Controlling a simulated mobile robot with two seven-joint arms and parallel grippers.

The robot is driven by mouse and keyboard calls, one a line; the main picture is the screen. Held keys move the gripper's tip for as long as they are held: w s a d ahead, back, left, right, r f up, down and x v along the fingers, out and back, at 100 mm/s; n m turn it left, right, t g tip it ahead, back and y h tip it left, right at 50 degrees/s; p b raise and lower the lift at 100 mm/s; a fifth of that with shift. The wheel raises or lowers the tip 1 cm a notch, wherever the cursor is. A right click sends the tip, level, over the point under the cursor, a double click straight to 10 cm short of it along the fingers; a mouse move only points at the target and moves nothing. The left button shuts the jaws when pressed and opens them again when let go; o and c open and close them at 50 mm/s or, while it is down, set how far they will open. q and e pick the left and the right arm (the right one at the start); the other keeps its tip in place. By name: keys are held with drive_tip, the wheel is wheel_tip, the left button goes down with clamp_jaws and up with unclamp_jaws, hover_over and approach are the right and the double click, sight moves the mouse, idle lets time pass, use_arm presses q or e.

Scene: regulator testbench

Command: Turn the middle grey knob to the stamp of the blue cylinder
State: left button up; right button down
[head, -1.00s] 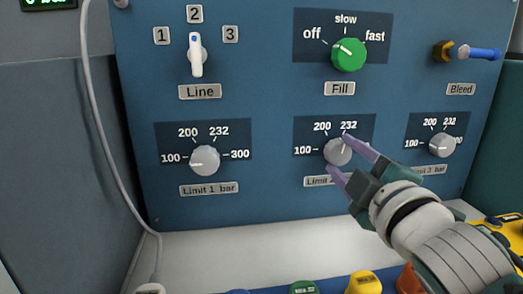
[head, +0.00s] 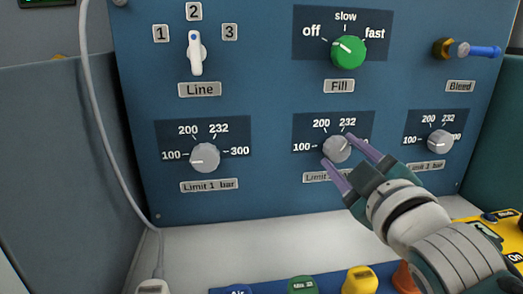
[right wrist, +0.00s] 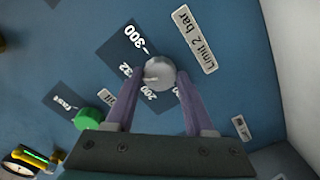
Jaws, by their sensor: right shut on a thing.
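The middle grey knob (head: 336,149) is on the blue panel above the partly covered "Limit 2 bar" label, which reads clearly in the right wrist view (right wrist: 196,40). My right gripper (head: 337,151) is shut on this knob, one finger on each side, as the right wrist view (right wrist: 160,82) also shows. There the knob's light mark points left, roughly towards the 232, which a finger partly covers. No blue cylinder with a readable stamp is in view. A blue piece marked "Air" (head: 237,290) is cut off at the bottom edge. My left gripper is out of view.
Grey limit knobs sit left (head: 205,158) and right (head: 440,141) of the middle one. Above are the white Line lever (head: 196,53), green Fill knob (head: 348,51) and blue Bleed handle (head: 483,51). A grey hose (head: 96,130) hangs at left. A yellow device (head: 495,236) is lower right.

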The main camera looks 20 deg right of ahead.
drive_tip(key=shift+c, duration=1.3)
unclamp_jaws()
drive_tip(key=shift+s, duration=0.1)
drive_tip(key=v, duration=0.9)
drive_tip(key=shift+s+p, duration=0.4)
drive_tip(key=shift+p, duration=0.05)
